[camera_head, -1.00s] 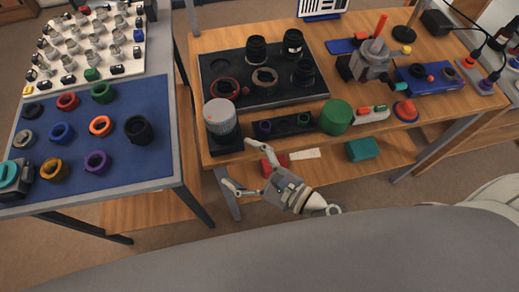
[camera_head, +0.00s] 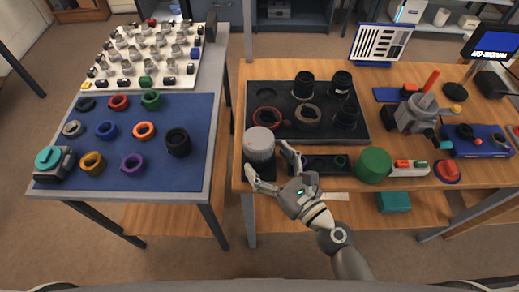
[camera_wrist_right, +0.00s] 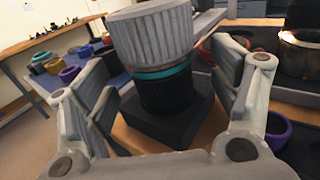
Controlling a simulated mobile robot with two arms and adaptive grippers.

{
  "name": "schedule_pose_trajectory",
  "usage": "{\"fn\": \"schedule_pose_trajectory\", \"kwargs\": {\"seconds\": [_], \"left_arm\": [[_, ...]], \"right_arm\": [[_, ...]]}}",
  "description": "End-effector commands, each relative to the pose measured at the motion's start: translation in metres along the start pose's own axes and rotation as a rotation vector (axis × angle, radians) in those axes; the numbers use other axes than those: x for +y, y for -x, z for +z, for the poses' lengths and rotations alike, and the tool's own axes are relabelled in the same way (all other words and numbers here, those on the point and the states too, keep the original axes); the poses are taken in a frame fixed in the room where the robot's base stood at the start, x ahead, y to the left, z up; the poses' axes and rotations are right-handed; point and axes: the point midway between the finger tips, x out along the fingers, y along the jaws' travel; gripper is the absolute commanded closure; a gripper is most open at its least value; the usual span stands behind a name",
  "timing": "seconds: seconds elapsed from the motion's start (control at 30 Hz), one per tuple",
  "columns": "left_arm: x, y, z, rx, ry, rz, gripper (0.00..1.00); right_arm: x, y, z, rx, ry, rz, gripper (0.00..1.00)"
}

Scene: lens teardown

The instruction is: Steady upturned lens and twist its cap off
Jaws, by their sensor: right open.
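The upturned lens (camera_wrist_right: 166,92) stands upright on a dark square base (camera_wrist_right: 165,126) at the workbench's front left corner. Its ribbed grey cap (camera_head: 259,144) is on top, with a teal ring just below it in the right wrist view. My right gripper (camera_head: 270,168) is open, its fingers on either side of the lens. In the right wrist view the fingers (camera_wrist_right: 170,95) flank the dark barrel below the cap, with gaps visible. My left gripper is not in view.
A black tray (camera_head: 288,94) holding several lens parts lies just behind. A green cylinder (camera_head: 374,164) and a dark strip with rings (camera_head: 318,164) sit to the right. The blue mat (camera_head: 200,172) with coloured rings is on the separate left table.

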Motion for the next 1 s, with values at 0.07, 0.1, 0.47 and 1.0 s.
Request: {"fn": "schedule_pose_trajectory", "kwargs": {"seconds": [0.07,0.1,0.47,1.0], "left_arm": [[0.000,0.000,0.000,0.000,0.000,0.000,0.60],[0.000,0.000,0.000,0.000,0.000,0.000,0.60],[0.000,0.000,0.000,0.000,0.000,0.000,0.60],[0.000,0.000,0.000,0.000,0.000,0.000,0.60]], "right_arm": [[0.000,-0.011,0.001,-0.002,0.000,0.000,0.19],[0.000,-0.016,0.001,-0.002,0.001,0.000,0.19],[0.001,-0.040,0.000,0.000,0.000,0.001,0.19],[0.001,-0.040,0.000,0.001,0.001,0.001,0.61]]}}
